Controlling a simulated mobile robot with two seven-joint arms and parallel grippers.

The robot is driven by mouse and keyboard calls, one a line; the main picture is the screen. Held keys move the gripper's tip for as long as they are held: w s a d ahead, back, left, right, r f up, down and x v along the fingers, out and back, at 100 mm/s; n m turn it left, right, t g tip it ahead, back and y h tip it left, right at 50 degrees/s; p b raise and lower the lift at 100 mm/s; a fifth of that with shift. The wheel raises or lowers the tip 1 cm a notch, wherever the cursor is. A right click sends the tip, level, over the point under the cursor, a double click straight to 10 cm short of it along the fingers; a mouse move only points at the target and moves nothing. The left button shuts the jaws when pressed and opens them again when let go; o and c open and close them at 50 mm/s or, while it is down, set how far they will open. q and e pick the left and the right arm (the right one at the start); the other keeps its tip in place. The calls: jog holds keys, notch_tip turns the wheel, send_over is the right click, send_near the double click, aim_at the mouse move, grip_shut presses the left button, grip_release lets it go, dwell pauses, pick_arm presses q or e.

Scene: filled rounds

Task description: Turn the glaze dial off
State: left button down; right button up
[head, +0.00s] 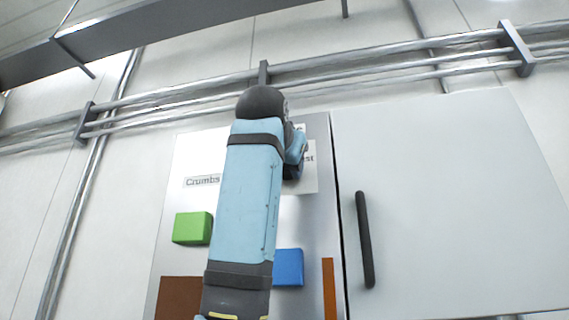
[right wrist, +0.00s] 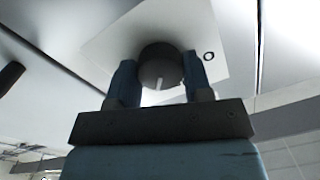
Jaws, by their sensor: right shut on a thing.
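A dark round dial (right wrist: 161,57) with a short white pointer line shows in the right wrist view, on a pale plate (right wrist: 105,45). A small dark ring mark (right wrist: 209,56) is on the plate beside it. My right gripper (right wrist: 158,66) has its two blue fingers on either side of the dial, shut on it. The pointer line points down the picture, towards the gripper's palm. In the head view my right arm covers the dial, and most of the plate's lettering is hidden, so I cannot read which dial it is. My left gripper is not in view.
The wall panel (head: 307,225) carries a "Crumbs" label (head: 202,181), a green block (head: 192,228) and a blue block (head: 288,267). A pale door (head: 450,200) with a dark upright handle (head: 365,240) is to the right. Metal pipes (head: 400,62) run above the panel.

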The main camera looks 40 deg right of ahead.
pick_arm(q)
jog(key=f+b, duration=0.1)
jog(key=b, duration=0.2)
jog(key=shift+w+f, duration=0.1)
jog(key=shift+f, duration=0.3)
pick_arm(e)
jog(key=n, duration=0.9)
jog(key=n+g, duration=0.1)
jog(key=n, duration=0.9)
jog(key=shift+h, duration=0.3)
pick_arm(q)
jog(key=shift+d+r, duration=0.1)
pick_arm(e)
jog(key=shift+n, duration=0.3)
jog(key=o, duration=0.9)
